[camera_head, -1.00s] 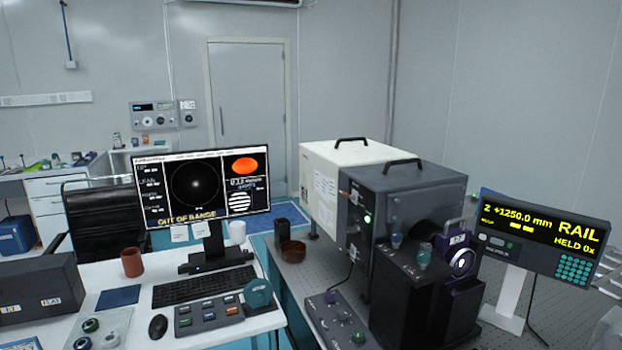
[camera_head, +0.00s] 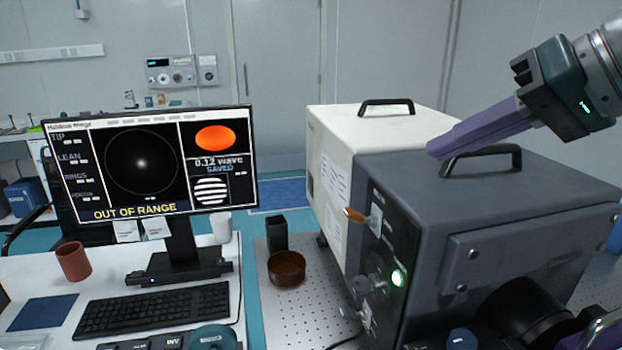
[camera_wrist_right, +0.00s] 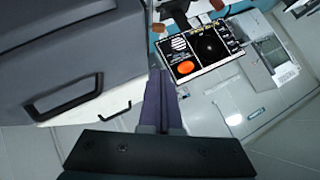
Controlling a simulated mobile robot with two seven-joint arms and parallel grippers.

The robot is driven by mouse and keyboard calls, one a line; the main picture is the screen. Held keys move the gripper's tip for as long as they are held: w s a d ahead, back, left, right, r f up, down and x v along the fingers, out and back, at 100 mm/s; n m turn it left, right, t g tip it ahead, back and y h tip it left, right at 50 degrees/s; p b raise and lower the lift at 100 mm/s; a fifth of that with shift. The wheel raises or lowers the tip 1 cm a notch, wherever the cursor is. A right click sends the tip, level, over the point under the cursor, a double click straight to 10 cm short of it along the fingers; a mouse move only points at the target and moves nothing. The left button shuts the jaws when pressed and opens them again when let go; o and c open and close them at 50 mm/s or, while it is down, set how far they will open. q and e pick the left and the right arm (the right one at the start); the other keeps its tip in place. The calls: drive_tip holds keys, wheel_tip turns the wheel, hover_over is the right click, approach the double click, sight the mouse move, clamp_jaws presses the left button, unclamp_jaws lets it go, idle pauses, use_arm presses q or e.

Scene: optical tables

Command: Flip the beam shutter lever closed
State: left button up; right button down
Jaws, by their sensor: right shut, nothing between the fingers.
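The beam shutter lever appears to be the small orange-tipped lever (camera_head: 354,215) on the left side face of the dark grey instrument box (camera_head: 500,200), by a small label plate. In the right wrist view the shut fingers (camera_wrist_right: 160,90) point past the box toward the monitor. My left gripper is not in view.
Black carry handles stand on the dark box (camera_head: 482,158) and on the white box (camera_head: 386,104) behind it, near my right fingers. A monitor (camera_head: 150,165), keyboard (camera_head: 155,310) and brown bowl (camera_head: 287,268) are to the left. Perforated table surface (camera_head: 300,315) shows left of the dark box.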

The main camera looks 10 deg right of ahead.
drive_tip(key=shift+w, duration=0.2)
drive_tip(key=shift+s, duration=0.2)
drive_tip(key=shift+w+a+f, duration=0.25)
drive_tip(key=shift+w, duration=0.05)
drive_tip(key=p, duration=0.1)
hover_over(354, 215)
drive_tip(key=d, duration=0.4)
wheel_tip(354, 215, down, 6)
drive_tip(key=shift+s+a+f+p, duration=0.15)
drive_tip(key=shift+a+f+p, duration=0.15)
drive_tip(key=shift+a+f, duration=0.4)
drive_tip(key=shift+s+a+f+p, duration=0.15)
drive_tip(key=shift+a+f+p, duration=0.25)
drive_tip(key=shift+f, duration=0.5)
drive_tip(key=shift+a, duration=0.1)
drive_tip(key=shift+a+p, duration=0.15)
drive_tip(key=shift+p, duration=0.25)
